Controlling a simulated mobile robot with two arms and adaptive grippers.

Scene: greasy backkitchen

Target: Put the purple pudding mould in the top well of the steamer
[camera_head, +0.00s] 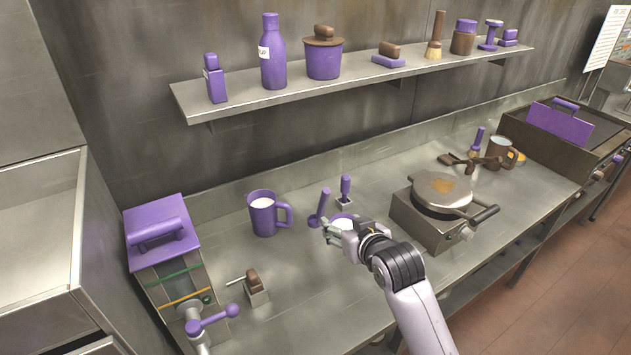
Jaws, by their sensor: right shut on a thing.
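My right gripper (331,231) is low over the middle of the steel counter, its arm coming in from the lower right. It is shut on a small purple cup with a pale inside, which looks like the pudding mould (343,217). The gripper hides much of the mould, and I cannot tell whether it touches the counter. A steel box with a closed purple lid (162,228) and a purple-handled tap stands at the left; it may be the steamer, but no well shows. My left gripper is not in view.
A purple mug (263,214) of white liquid stands left of the gripper. Purple-handled tools (320,207) stand just behind it. A small brown-handled item (257,288) is at the front left. A round-plated iron (441,194) is to the right. A shelf (350,80) runs above.

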